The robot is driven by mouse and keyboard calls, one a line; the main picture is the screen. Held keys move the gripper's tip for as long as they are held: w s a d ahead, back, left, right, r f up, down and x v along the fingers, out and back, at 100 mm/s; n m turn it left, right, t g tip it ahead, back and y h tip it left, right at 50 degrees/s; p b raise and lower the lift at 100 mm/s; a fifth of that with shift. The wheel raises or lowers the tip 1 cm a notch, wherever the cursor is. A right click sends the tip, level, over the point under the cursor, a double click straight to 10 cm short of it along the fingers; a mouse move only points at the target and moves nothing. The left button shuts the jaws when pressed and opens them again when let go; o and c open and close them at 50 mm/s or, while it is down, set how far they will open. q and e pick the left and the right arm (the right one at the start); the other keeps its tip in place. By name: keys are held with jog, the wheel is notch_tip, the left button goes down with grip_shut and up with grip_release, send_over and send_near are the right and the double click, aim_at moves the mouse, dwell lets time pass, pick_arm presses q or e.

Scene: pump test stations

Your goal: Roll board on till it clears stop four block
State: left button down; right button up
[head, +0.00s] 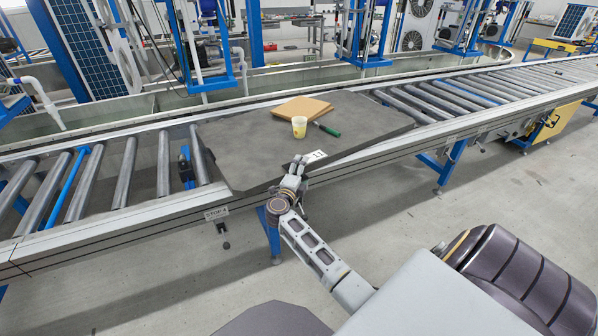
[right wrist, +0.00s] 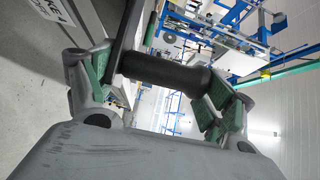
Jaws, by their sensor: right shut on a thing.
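The board (head: 370,120) is a wide dark grey slab lying on the roller conveyor. The stop four block (head: 185,168), small and dark with blue, stands up between the rollers left of the board's left edge, with a small gap seen between them. A STOP 4 label (head: 216,212) is on the front rail below it. My right gripper (head: 296,168) is at the board's front edge, beside a white tag (head: 314,156). In the right wrist view its green-padded fingers (right wrist: 155,85) are shut around a black cylindrical handle (right wrist: 165,72). My left gripper is not in view.
On the board rest a brown flat block (head: 301,107), a pale cup (head: 299,127) and a green-handled tool (head: 328,130). Bare rollers (head: 100,175) lie left of the board, and more rollers (head: 470,93) are clear at right. A black knob (head: 224,241) hangs below the label.

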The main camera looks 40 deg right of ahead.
jog(key=shift+s+d+r, duration=0.15)
jog(key=shift+d, duration=0.3)
jog(key=o, duration=2)
jog(key=shift+d, duration=0.1)
jog(key=shift+a, duration=0.25)
jog(key=shift+s+a+f, duration=0.2)
jog(key=shift+a, duration=0.25)
jog(key=v, duration=1.1)
